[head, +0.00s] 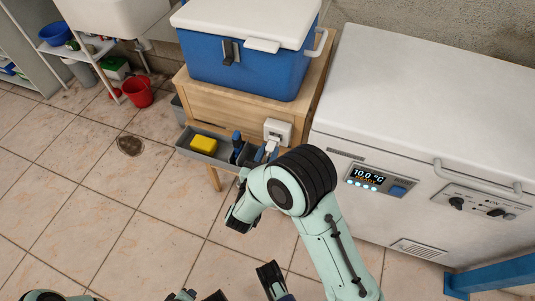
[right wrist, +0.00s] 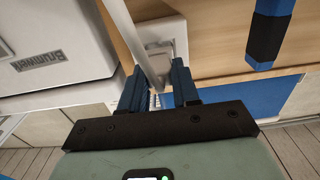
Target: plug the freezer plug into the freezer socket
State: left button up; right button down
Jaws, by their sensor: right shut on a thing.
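The white socket (head: 278,130) is on the side of the wooden cabinet, beside the freezer (head: 395,130). My right gripper (head: 265,152) is just below and in front of it, shut on the white plug (head: 271,147). In the right wrist view, the blue fingers of my right gripper (right wrist: 158,92) close in near the socket (right wrist: 164,45), and a pale strip crosses in front of it. The fingers mostly hide the plug, and I cannot tell whether it touches the socket. Part of my left gripper (head: 230,288) shows at the bottom edge of the head view.
A grey tray (head: 222,160) on the cabinet front holds a yellow sponge (head: 203,144) and a blue-and-black handled tool (head: 236,146). A blue cooler (head: 210,65) stands on the cabinet. The freezer is close on the right.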

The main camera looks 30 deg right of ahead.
jog(key=shift+x, duration=1.1)
jog(key=shift+c, duration=1.3)
grip_release()
jog(key=shift+p+v, duration=0.55)
jog(key=shift+v, duration=2)
